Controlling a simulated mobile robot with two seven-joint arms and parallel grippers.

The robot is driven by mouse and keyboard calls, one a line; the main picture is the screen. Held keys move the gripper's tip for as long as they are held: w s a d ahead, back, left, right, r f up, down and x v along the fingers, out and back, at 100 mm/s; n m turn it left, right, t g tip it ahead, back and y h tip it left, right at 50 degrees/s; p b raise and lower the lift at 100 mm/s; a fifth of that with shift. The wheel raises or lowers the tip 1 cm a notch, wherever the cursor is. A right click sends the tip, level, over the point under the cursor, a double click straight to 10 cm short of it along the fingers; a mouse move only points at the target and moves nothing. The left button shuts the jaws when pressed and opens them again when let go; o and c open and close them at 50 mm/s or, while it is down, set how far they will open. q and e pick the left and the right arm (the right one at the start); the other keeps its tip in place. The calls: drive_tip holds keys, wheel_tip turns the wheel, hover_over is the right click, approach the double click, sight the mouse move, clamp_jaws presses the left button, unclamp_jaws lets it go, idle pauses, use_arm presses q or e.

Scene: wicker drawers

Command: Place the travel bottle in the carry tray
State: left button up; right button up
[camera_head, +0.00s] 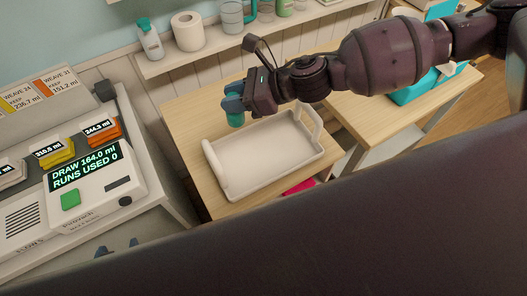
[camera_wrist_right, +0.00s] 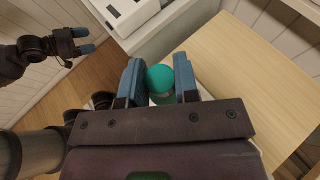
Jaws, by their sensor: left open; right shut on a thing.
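The travel bottle (camera_head: 236,120) is teal and mostly hidden by my right gripper (camera_head: 233,104), which is shut on it. In the right wrist view its rounded teal end (camera_wrist_right: 160,77) shows between the blue fingers of my right gripper (camera_wrist_right: 160,82). The white carry tray (camera_head: 265,155) lies on a light wood table and looks empty. The bottle is by the tray's back edge in the head view; I cannot tell its height. My left gripper (camera_head: 117,247) is open and empty, low by the dispenser; it also shows in the right wrist view (camera_wrist_right: 84,40).
A dispenser machine (camera_head: 85,190) with a lit display stands at left. A shelf (camera_head: 200,55) behind holds a pump bottle (camera_head: 150,40), a paper roll (camera_head: 188,31) and a jug (camera_head: 231,17). The wooden table (camera_head: 185,120) has bare room left of the tray.

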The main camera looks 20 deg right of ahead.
drive_tip(key=shift+d+n+g, duration=0.3)
drive_tip(key=shift+d, duration=0.2)
wheel_tip(320, 180, down, 20)
drive_tip(key=shift+r+b, duration=0.15)
drive_tip(key=shift+b, duration=0.5)
drive_tip(key=shift+f, duration=0.2)
drive_tip(key=o, duration=0.9)
drive_tip(key=shift+o, duration=0.2)
drive_tip(key=shift+r, duration=0.15)
drive_tip(key=shift+d+r, duration=0.15)
drive_tip(key=b+v, duration=0.1)
drive_tip(key=v, duration=1)
drive_tip(key=shift+s+d, duration=0.2)
drive_tip(key=shift+d, duration=0.15)
